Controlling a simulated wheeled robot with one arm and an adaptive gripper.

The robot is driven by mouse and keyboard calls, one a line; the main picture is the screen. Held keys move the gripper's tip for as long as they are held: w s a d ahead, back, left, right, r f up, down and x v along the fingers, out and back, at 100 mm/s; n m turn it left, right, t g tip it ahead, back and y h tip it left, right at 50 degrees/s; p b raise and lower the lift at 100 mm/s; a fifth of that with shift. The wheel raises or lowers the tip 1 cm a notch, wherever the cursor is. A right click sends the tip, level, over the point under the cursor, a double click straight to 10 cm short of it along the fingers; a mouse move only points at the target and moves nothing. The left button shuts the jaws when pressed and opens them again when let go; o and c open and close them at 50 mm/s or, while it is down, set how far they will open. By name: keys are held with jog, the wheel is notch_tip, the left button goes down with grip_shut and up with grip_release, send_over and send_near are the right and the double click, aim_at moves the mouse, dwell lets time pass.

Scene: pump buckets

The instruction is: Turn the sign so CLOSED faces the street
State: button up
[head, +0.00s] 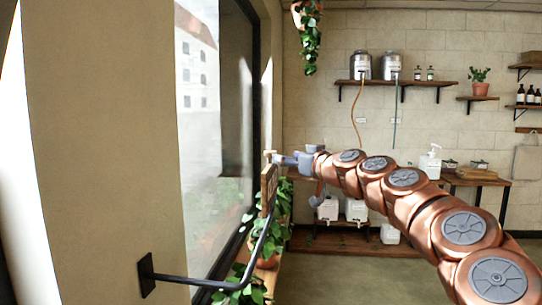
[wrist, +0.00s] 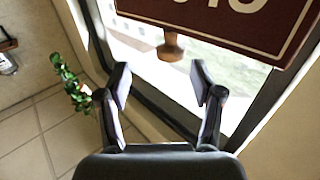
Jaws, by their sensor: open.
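The sign (head: 268,189) is seen nearly edge-on beside the window in the head view, so its faces cannot be read there. In the wrist view the sign (wrist: 215,14) is a brown board with a pale border, and its white letters are cut off by the top edge. A wooden knob (wrist: 171,47) sticks out from the sign's edge. My gripper (wrist: 160,76) is open and empty, with the knob a little beyond the fingertips and roughly between them. In the head view my gripper (head: 277,158) is at the sign's top end; contact cannot be told.
A black wall bracket (head: 147,275) carries a bar (head: 205,284) that curves up to the sign. Potted plants (head: 265,240) crowd behind and below the sign, along the window (head: 205,130). Shelves (head: 400,83) line the back wall. Open floor (head: 350,275) lies right of the plants.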

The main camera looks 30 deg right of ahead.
aim_at(271, 158)
jog(key=shift+w+a+p, duration=0.2)
jog(key=shift+w+a, duration=0.1)
jog(key=shift+w, duration=0.85)
jog(key=shift+w+a+p, duration=0.15)
jog(key=shift+w+a, duration=0.2)
jog(key=shift+w, duration=0.75)
jog(key=shift+w+a+p, duration=0.2)
jog(key=shift+w+a, duration=0.1)
jog(key=shift+w, duration=0.85)
grip_shut()
jog(key=shift+s+d, duration=0.1)
jog(key=shift+d, duration=0.15)
jog(key=shift+a, duration=0.1)
